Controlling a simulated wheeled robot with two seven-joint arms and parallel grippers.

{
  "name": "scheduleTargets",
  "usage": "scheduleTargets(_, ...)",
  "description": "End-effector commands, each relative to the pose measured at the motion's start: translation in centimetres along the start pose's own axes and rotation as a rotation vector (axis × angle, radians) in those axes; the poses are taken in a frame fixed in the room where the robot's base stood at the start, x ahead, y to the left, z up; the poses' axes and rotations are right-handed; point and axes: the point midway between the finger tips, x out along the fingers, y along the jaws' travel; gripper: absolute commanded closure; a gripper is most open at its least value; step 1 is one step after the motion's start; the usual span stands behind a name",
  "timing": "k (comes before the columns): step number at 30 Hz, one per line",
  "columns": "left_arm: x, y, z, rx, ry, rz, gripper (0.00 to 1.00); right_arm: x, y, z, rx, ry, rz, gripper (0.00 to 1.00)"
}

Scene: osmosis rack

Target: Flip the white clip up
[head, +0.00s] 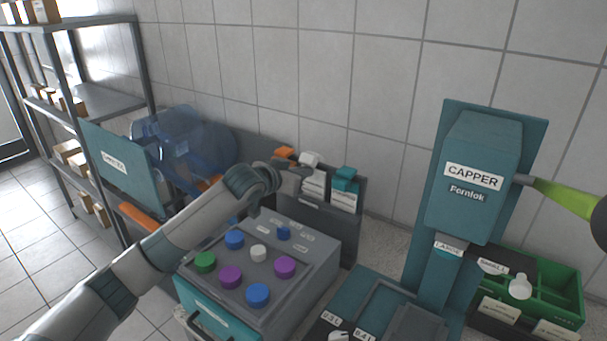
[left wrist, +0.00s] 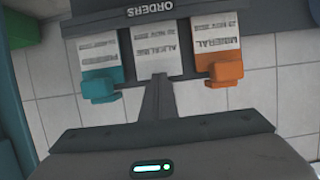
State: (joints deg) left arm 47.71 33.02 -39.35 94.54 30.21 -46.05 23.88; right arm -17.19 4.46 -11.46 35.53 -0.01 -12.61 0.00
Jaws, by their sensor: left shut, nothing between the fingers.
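The white clip (head: 309,158) sits at the top of the middle paper sheet on a dark order rack (head: 352,216), between an orange clip (head: 284,152) and a teal clip (head: 345,178). My left gripper (head: 298,170) is shut and empty, with its tips right by the white clip; I cannot tell if they touch. In the left wrist view, my shut fingers (left wrist: 157,84) point at the middle sheet (left wrist: 158,45). The white clip cannot be made out there. The teal clip (left wrist: 100,86) and orange clip (left wrist: 226,70) lie either side. My right gripper is not in view.
A grey box with coloured buttons (head: 315,245) stands below my left arm. The capper (head: 470,150) and a green crate (head: 570,290) are at the right. A blue bottle (head: 180,145) and metal shelves (head: 100,100) are at the left.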

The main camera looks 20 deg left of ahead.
Motion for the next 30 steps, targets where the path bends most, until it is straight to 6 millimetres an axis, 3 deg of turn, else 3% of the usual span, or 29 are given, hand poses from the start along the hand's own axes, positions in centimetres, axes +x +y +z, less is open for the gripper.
scheduleTargets(30,-1.4,0.0,-3.6,0.0,-0.004,0.0,1.0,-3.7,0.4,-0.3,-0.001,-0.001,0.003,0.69)
